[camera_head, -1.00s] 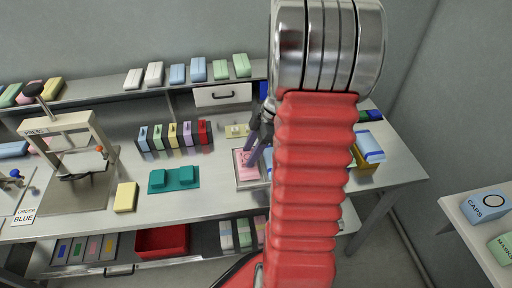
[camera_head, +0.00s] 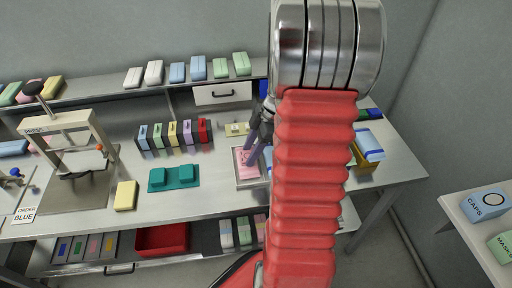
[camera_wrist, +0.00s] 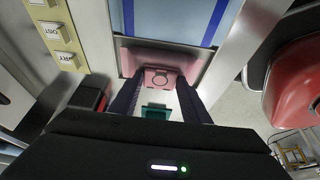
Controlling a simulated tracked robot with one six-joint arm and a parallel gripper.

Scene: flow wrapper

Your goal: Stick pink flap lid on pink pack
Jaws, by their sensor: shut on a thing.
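The pink pack (camera_head: 246,172) lies in a shallow metal tray (camera_head: 239,186) on the bench, partly covered by my gripper (camera_head: 254,152). In the wrist view a pink surface, apparently the pack (camera_wrist: 189,63), lies just beyond the fingertips. My gripper (camera_wrist: 160,84) is shut on the small pink flap lid (camera_wrist: 159,77), which has a dark ring mark. The lid is at the near edge of the pack; I cannot tell whether they touch.
A teal fixture (camera_head: 173,178) and a yellow block (camera_head: 126,195) stand left of the tray. A row of coloured boxes (camera_head: 172,134) and a cream button panel (camera_head: 237,130) are behind. The press (camera_head: 72,150) is at far left.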

